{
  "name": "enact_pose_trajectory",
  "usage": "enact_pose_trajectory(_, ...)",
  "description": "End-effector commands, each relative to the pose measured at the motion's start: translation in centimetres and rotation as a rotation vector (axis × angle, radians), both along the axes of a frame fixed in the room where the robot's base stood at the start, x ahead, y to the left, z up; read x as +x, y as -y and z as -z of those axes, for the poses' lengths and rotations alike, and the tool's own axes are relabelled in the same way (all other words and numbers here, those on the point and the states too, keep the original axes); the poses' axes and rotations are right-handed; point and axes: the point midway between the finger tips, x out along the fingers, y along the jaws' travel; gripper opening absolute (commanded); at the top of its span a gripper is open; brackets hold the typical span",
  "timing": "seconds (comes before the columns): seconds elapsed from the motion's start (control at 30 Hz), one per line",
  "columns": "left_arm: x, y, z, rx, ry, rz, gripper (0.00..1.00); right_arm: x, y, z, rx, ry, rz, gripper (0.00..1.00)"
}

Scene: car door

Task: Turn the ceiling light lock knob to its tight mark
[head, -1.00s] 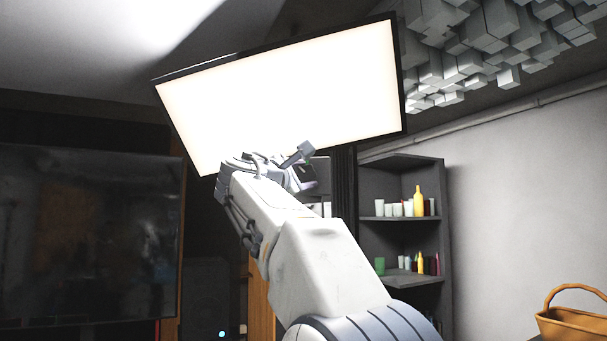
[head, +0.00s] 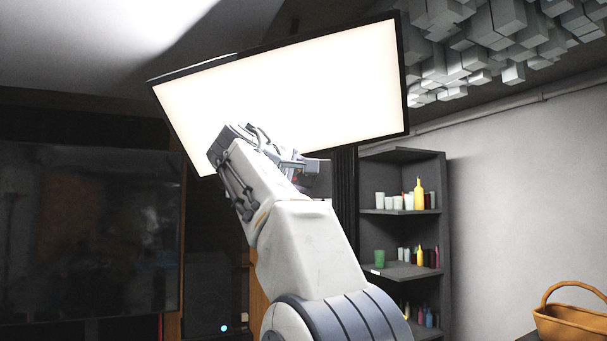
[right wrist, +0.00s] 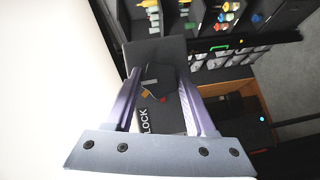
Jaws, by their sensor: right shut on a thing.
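The ceiling light (head: 300,85) is a large, bright, tilted panel with a dark frame. Its dark lock plate (right wrist: 142,55), lettered LOCK, shows in the right wrist view beside the bright panel. A dark knob (right wrist: 160,80) stands on this plate, between the two fingers of my right gripper (right wrist: 158,95), which is shut on it. A small red mark and an orange mark show near the knob; which is the tight mark I cannot tell. In the head view my right gripper (head: 305,166) is at the panel's lower edge, and the knob is hidden. My left gripper is not in view.
A dark corner shelf (head: 400,215) with cups and bottles stands behind my right arm. A wicker basket (head: 570,322) is at the lower right. A large dark screen (head: 90,235) is at the left. Grey blocks (head: 480,50) hang from the ceiling at the upper right.

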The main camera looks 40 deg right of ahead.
Motion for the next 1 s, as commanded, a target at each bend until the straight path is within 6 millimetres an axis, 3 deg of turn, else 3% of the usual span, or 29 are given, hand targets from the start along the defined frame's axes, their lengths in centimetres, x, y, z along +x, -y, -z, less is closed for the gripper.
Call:
enact_pose_trajectory(0.6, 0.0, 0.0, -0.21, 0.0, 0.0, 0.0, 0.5, -0.02, 0.06, 0.21, 0.034, 0.025, 0.004, 0.0)
enact_pose_trajectory(0.63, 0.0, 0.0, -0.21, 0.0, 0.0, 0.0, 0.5, -0.03, 0.06, 0.21, 0.034, 0.025, 0.004, 0.63)
enact_pose_trajectory(0.7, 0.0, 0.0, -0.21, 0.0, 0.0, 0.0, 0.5, -0.03, 0.06, 0.2, 0.034, 0.025, 0.003, 0.86)
enact_pose_trajectory(1.0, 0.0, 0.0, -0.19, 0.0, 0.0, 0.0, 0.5, -0.03, -0.04, 0.07, 0.031, 0.026, 0.001, 0.86)
